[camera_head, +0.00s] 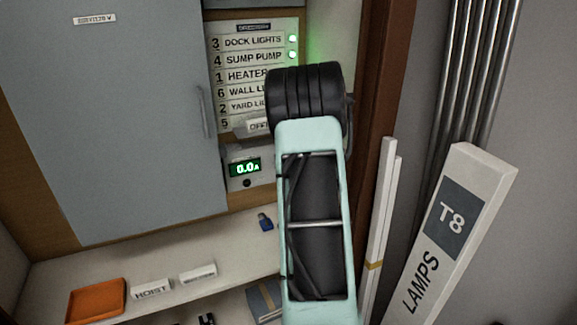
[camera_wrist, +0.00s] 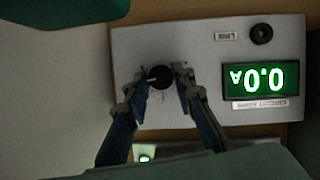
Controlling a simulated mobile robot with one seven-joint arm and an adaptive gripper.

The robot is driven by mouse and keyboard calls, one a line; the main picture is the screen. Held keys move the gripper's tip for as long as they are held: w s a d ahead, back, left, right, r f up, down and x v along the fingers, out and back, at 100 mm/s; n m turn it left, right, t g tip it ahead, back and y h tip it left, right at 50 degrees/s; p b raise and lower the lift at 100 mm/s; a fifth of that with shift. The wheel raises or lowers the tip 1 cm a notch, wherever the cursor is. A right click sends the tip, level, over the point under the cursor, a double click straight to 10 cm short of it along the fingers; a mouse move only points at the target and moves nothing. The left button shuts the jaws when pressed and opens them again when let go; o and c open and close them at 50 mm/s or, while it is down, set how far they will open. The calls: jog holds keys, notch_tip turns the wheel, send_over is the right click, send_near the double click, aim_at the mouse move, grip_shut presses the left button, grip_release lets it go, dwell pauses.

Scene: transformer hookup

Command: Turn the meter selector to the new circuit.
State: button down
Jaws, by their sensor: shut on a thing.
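The meter panel is a pale plate (camera_wrist: 205,50) with a green display reading 0.0 A (camera_wrist: 263,79); the display (camera_head: 245,167) also shows in the head view. The selector is a small round black knob (camera_wrist: 159,77) with a light pointer mark, upside down in the wrist view. My gripper (camera_wrist: 160,79) has one finger on each side of the knob and is shut on it. In the head view my arm hides the selector and my gripper.
A label board (camera_head: 228,63) with circuit names and two lit green lamps is above the meter. A grey cabinet door (camera_head: 110,120) stands left. An orange tray (camera_head: 97,300) and label blocks lie on the shelf. A T8 lamps box (camera_head: 450,220) leans at right.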

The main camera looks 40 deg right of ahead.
jog(key=c, duration=1.6)
grip_release()
jog(key=v, duration=1.2)
jog(key=shift+r, duration=0.1)
